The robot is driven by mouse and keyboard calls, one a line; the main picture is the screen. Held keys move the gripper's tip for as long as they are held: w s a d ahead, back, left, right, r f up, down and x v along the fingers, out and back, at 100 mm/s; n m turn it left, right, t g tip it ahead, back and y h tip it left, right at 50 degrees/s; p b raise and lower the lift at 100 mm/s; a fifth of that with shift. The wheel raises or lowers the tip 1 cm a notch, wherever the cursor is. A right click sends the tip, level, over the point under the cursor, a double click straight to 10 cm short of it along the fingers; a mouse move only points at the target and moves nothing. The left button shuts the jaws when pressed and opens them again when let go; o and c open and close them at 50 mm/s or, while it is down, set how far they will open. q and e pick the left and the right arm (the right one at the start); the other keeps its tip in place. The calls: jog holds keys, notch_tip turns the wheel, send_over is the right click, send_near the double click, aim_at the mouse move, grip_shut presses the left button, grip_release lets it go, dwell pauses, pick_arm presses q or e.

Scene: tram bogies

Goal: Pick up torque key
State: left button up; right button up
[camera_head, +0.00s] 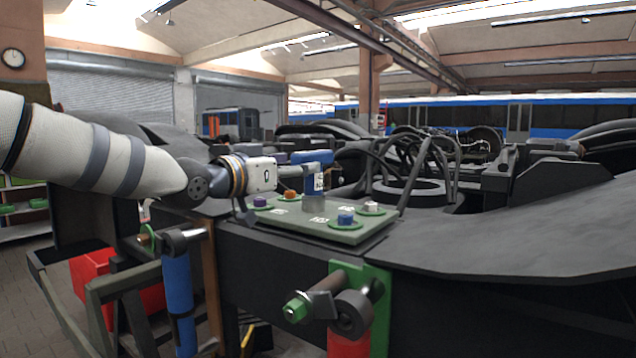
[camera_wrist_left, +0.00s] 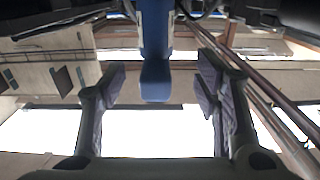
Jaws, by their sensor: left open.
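The torque key is most likely the blue tool (camera_head: 319,172) with a white label, standing upright on a grey socket (camera_head: 314,203) on a green-grey plate (camera_head: 350,232). Its blue top part points left, towards my gripper. My left gripper (camera_head: 290,178) is just left of the tool, level with its upper part, with its fingers partly hidden. In the left wrist view the fingers (camera_wrist_left: 160,80) are spread wide, and the blue tool (camera_wrist_left: 155,45) shows between them. No contact with it shows. My right gripper is in neither view.
Purple (camera_head: 260,202), orange (camera_head: 289,195), blue (camera_head: 346,219) and white (camera_head: 371,207) pegs stand on the plate around the tool. The dark bogie frame (camera_head: 500,235) surrounds the plate. Black hoses (camera_head: 415,150) rise behind. A blue cylinder (camera_head: 178,295) hangs at front left.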

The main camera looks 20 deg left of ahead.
aim_at(313, 181)
pick_arm(q)
jog(key=w, duration=0.1)
jog(key=w+d+f, duration=0.1)
jog(key=w, duration=0.1)
jog(key=w+d+b, duration=0.1)
jog(key=w, duration=0.1)
jog(key=shift+w+d+f, duration=0.15)
jog(key=shift+f, duration=0.05)
jog(key=shift+w+d+r, duration=0.1)
jog(key=shift+w+r, duration=0.05)
jog(key=shift+w, duration=0.1)
jog(key=shift+s+r, duration=0.15)
jog(key=shift+r, duration=0.15)
grip_shut()
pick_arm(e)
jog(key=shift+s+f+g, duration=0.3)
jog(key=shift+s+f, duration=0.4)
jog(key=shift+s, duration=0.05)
